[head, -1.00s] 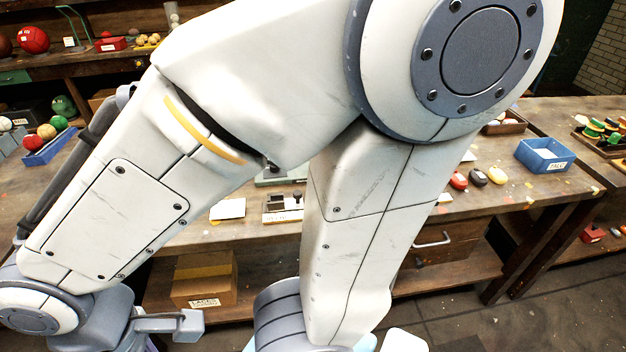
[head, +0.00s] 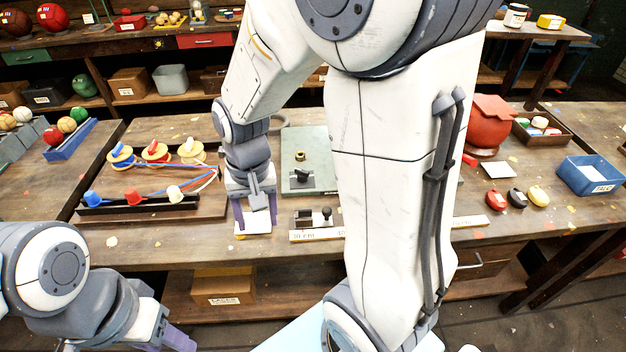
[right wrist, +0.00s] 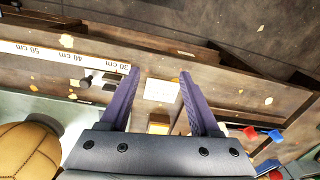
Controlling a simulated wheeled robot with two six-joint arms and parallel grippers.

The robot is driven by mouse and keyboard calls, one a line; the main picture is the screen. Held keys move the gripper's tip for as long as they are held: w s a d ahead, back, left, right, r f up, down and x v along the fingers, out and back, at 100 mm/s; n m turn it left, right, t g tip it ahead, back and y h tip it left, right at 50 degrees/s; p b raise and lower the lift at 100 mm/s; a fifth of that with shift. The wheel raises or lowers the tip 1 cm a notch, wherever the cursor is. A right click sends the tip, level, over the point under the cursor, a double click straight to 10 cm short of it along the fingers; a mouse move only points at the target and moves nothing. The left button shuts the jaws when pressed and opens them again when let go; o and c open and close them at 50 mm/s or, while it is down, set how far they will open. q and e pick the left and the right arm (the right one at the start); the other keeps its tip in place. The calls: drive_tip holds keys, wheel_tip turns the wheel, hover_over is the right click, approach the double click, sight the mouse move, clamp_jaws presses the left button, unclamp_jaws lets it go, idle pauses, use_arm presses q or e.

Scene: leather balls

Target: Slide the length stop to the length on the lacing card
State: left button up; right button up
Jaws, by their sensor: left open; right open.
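The length stop (head: 316,217), a dark block with a black knob, sits at the left part of the pale ruler (head: 310,236). In the right wrist view the ruler (right wrist: 60,52) appears upside down, with 30, 40 and 50 cm marks, and the stop (right wrist: 97,78) is beside its 30 cm end. The white lacing card (head: 256,224) lies left of the ruler; its writing is not legible. My right gripper (head: 254,212) is open above the card, which shows between its fingers (right wrist: 158,100). My left gripper (head: 172,341) is open and low at the front left, off the table.
A rack with coloured lace spools (head: 155,152) stands left of the card. A green plate (head: 308,160) is behind the stop. My right arm hides the ruler's middle. In the right wrist view a tan leather ball (right wrist: 30,150) is at lower left. A blue bin (head: 590,176) is far right.

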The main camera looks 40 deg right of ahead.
drive_tip(key=w+d+m+p, duration=0.25)
drive_tip(key=d+m, duration=0.35)
drive_tip(key=d, duration=0.5)
drive_tip(key=m, duration=0.5)
hover_over(327, 209)
wheel_tip(327, 209, down, 2)
drive_tip(key=f, duration=0.1)
use_arm(q)
wheel_tip(327, 209, up, 6)
drive_tip(key=shift+f+p, duration=0.1)
drive_tip(key=shift+p, duration=1)
use_arm(e)
wheel_tip(327, 209, down, 10)
drive_tip(key=shift+s+r, duration=0.1)
clamp_jaws()
